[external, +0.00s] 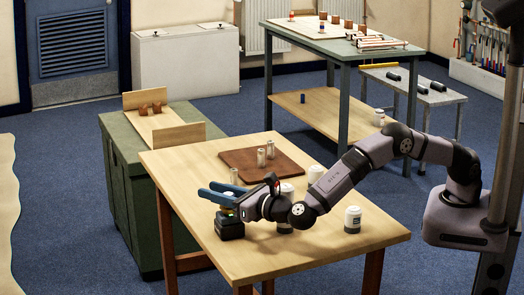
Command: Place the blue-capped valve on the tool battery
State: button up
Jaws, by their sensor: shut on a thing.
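The tool battery (230,229) is a black block near the left front edge of the wooden table. My gripper (222,196) has two blue fingers and reaches left over the battery from the right. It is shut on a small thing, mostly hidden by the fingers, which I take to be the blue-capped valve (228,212). Only a little of it shows, with yellowish and orange colour, just above the battery. I cannot tell whether it touches the battery, and its cap cannot be made out.
White canisters (352,219) stand on the wooden table (320,258) around my arm. A brown board (285,167) with silver cylinders (270,149) lies behind the gripper. A green cabinet (125,160) with a wooden tray is at left.

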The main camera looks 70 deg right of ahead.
jog(key=shift+f, duration=0.1)
jog(key=o, duration=1.1)
jog(key=shift+o, duration=0.2)
jog(key=s+a, duration=0.2)
jog(key=s, duration=1)
jog(key=shift+a+b, duration=0.15)
jog(key=shift+b, duration=0.3)
jog(key=shift+w, duration=0.1)
